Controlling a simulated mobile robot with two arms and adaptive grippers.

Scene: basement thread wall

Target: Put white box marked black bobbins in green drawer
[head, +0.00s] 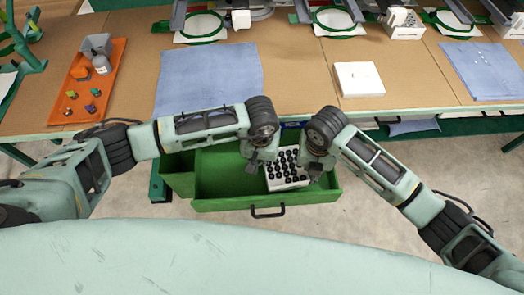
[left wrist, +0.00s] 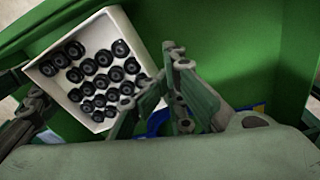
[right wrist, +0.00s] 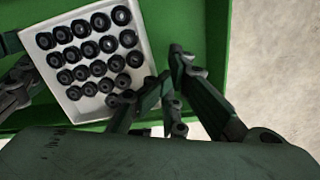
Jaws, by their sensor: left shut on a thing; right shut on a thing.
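The white box with rows of black bobbins (head: 287,185) is inside the outline of the open green drawer (head: 222,172), toward its right end. It also shows in the left wrist view (left wrist: 94,22) and the right wrist view (right wrist: 47,66). I cannot tell whether its base touches the drawer floor. My left gripper (head: 258,158) is shut on the box's left side. My right gripper (head: 316,165) is shut on its right side. The box looks about level. Its marking is not visible.
The drawer sits under a workbench (head: 300,70) and has a dark front handle (head: 267,211). The drawer's left part is empty.

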